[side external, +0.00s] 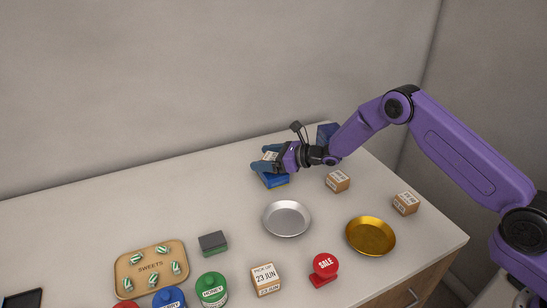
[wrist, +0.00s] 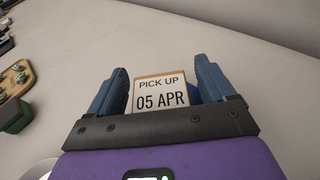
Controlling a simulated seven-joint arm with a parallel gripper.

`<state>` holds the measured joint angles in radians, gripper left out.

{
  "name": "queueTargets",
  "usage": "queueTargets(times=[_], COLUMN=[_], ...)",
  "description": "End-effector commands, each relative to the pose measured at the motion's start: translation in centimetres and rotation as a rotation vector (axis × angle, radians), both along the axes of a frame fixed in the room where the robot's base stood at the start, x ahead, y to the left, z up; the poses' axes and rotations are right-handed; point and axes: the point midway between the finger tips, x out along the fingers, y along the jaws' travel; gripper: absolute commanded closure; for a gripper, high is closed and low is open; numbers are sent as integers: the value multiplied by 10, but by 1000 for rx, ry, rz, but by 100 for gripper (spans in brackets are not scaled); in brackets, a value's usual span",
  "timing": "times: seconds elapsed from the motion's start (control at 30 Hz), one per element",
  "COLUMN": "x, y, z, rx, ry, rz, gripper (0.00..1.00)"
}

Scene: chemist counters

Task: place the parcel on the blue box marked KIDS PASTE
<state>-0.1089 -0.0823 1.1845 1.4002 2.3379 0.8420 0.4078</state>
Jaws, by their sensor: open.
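A parcel labelled PICK UP 05 APR (wrist: 160,92) sits between the two blue fingers of my gripper (wrist: 160,66), with a narrow gap showing beside it. In the side view, my gripper (side external: 262,157) is open, and the parcel (side external: 270,156) shows between its fingers at the back of the counter. A blue box (side external: 274,182) lies directly under the parcel and fingers; its marking cannot be read. The parcel appears to rest on it, though the contact is hidden. Another dark blue box (side external: 327,131) stands behind my wrist, partly hidden.
Other cartons stand to the right (side external: 338,181), at the right edge (side external: 404,204) and in front (side external: 266,279). A silver dish (side external: 287,219), gold dish (side external: 370,236), red SALE stamp (side external: 324,268), dark green block (side external: 213,243) and sweets board (side external: 128,268) lie forward. The back left counter is clear.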

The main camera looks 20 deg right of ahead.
Motion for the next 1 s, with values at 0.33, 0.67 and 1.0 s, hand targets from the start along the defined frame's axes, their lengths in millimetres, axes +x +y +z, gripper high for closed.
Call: queueTargets(times=[0.33,0.67,1.0], x=[-21,-56,-79], y=[-23,-57,-80], z=[12,26,36], rx=[0,0,-1], ry=[0,1,-1], rz=[-3,-1,0], gripper=[17,17,17])
